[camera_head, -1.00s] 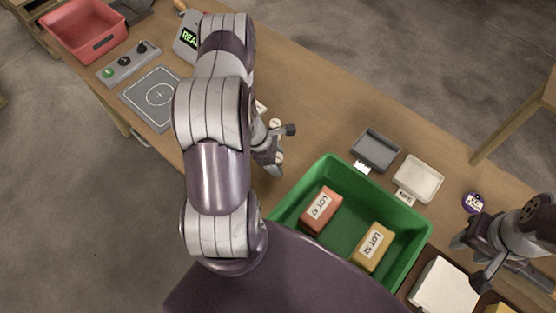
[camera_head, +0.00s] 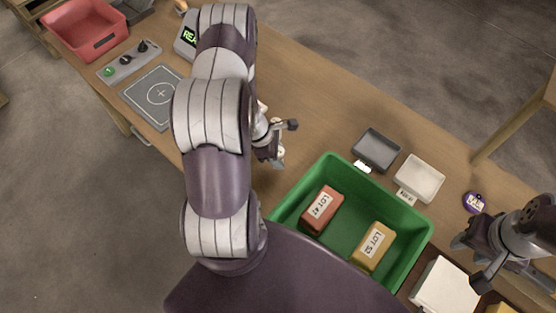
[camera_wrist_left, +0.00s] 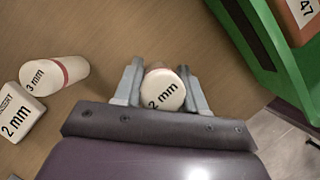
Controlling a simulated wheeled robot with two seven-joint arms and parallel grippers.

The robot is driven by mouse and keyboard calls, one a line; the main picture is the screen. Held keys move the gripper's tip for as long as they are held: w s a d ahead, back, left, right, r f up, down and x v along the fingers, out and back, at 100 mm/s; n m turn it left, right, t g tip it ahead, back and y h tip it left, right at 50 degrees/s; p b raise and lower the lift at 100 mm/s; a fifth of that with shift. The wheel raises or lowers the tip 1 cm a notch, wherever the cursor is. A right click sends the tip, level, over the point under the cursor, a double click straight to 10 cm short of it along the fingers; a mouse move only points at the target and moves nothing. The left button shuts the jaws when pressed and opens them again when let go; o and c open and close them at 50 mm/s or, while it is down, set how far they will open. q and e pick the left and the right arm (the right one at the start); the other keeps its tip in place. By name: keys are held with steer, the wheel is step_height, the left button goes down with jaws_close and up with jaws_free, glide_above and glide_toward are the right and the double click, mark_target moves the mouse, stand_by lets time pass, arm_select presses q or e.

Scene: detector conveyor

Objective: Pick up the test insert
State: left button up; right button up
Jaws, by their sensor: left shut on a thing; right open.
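My left gripper (camera_wrist_left: 163,92) is shut on a pale cylinder marked "2 mm" (camera_wrist_left: 163,88), whose labelled end faces the wrist camera. In the head view my left gripper (camera_head: 284,145) is beyond the green bin's left corner, partly hidden by my arm. A second pale cylinder with a red band, marked "3 mm" (camera_wrist_left: 55,75), lies left of the gripper in the wrist view. A white block marked "2 mm" with a partly cut-off "INSERT" label (camera_wrist_left: 18,112) is beside it. My right gripper (camera_head: 472,258) is open and empty at the right.
A green bin (camera_head: 300,188) holds a red block (camera_head: 322,210) and a yellow block (camera_head: 373,247). Grey (camera_head: 377,149) and white (camera_head: 421,176) trays stand behind it. A marked plate (camera_head: 155,95), button panel (camera_head: 128,62) and red bin (camera_head: 85,28) are at far left.

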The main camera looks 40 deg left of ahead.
arm_select(q)
steer(key=s+d+r+b, duration=0.2)
steer(key=s+r, duration=0.6)
steer(key=s, duration=0.3)
steer(key=w+a+b, duration=0.1)
steer(key=w+a, duration=0.3)
steer(key=w, duration=1.1)
steer(key=s+a+f+p, duration=0.1)
steer(key=a+f, duration=0.1)
steer(key=a, duration=0.1)
steer(key=s+a+f, duration=0.2)
steer(key=a, duration=0.1)
steer(key=s+a+f+p, duration=0.1)
steer(key=a+f, duration=0.1)
steer(key=a, duration=0.2)
steer(key=shift+s+f+p, duration=0.15)
steer(key=shift+s+p, duration=0.05)
steer(key=shift+p, duration=0.15)
steer(key=shift+s+a+f, duration=0.1)
steer(key=shift+a+f, duration=0.1)
steer(key=shift+f, duration=0.05)
step_height(320, 180, down, 4)
steer(key=shift+r+p, duration=0.15)
steer(key=shift+p, duration=0.5)
